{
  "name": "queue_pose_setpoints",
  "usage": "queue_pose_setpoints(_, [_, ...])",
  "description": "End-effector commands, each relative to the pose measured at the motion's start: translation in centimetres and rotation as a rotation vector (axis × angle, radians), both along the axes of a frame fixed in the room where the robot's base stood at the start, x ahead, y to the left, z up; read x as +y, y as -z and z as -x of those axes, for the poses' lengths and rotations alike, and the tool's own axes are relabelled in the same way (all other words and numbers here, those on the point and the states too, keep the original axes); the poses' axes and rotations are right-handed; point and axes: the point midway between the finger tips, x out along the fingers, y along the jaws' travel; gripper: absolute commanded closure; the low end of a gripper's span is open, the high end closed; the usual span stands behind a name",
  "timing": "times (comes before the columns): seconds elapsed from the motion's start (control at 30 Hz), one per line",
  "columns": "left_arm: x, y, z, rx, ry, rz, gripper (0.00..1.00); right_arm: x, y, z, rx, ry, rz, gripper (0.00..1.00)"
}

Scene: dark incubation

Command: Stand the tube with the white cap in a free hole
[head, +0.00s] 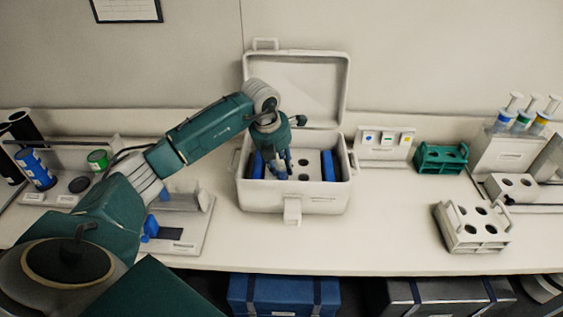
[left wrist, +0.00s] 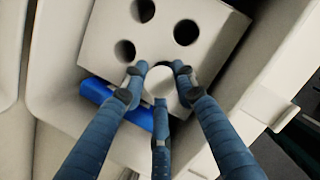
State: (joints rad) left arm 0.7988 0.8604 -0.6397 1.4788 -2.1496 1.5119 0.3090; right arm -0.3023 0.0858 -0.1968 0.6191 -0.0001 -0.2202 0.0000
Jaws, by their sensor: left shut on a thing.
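My left gripper (head: 284,172) reaches down into an open white box (head: 293,199) on the bench. In the left wrist view the three blue fingers of this gripper (left wrist: 160,92) are closed around a round white cap (left wrist: 160,80). The tube below the cap is hidden. A pale block with round holes (left wrist: 160,28) lies under the fingers inside the box. Three dark holes show clear, and a dark crescent beside the cap looks like part of another hole. I cannot tell whether the tube is inside a hole. My right gripper is not in view.
Blue packs (head: 328,165) line the box's sides; its lid (head: 297,88) stands open behind. A green rack (head: 441,157), a white rack (head: 473,229) and colour-banded plungers (head: 523,119) stand at right. A grey stand (head: 185,236) is at left. Bench between box and white rack is clear.

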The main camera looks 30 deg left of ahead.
Motion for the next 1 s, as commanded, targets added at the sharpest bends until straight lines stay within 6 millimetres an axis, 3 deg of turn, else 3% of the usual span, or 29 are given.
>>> queue_pose_setpoints(0.3, [0.0, 0.3, -0.1, -0.003, 0.0, 0.0, 1.0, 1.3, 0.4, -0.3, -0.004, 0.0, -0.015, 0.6])
queue_pose_setpoints(0.33, [0.0, 0.3, -0.1, -0.002, 0.0, 0.0, 0.7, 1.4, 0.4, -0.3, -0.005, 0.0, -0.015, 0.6])
queue_pose_setpoints(0.43, [0.0, 0.2, -0.1, -0.002, 0.0, 0.0, 0.53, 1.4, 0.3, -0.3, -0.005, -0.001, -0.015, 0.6])
queue_pose_setpoints(0.83, [0.1, -0.5, 0.0, -0.004, -0.001, -0.001, 0.53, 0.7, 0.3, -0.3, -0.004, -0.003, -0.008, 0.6])
queue_pose_setpoints(1.0, [0.2, -3.4, 0.8, -0.008, 0.0, -0.003, 0.53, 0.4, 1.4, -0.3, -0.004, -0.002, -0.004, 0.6])
